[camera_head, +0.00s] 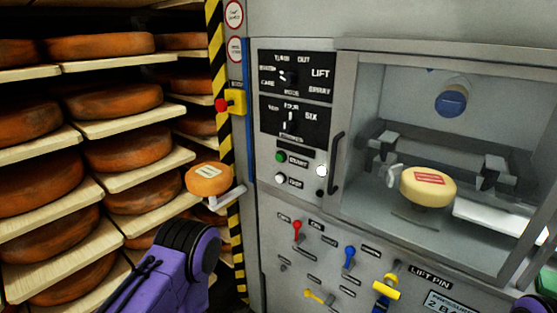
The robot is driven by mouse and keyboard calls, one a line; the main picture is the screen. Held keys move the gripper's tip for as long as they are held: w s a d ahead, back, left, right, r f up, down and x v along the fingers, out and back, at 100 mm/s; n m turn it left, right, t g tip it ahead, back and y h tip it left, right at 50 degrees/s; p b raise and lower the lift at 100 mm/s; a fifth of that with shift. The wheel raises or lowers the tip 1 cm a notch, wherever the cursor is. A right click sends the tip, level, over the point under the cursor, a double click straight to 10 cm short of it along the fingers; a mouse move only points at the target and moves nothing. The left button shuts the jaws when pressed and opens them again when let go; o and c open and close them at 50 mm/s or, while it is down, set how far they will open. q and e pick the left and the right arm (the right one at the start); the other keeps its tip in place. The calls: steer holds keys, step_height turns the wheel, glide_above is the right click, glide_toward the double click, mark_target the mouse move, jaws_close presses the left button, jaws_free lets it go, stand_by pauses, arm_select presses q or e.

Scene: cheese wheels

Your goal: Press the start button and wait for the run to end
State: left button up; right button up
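The green start button (281,157) is on the grey machine's front panel, left of its START label. A pale stop button (280,179) sits just below it. A bright white round light or button (321,170) is to their right, by the door handle. My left arm, purple with a black joint, comes up from the bottom left, below and left of the start button. Its gripper does not show. Only a bit of purple, apparently my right arm, shows at the bottom right corner. Nothing touches the start button.
A labelled cheese wheel (424,186) sits inside the machine's chamber. Another labelled cheese (208,179) is on a small bracket at left. Shelves of orange wheels (113,100) fill the left. A red emergency button (221,105) and several coloured levers (297,229) project from the machine.

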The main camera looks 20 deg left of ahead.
arm_select(q)
jaws_close()
stand_by(1.5)
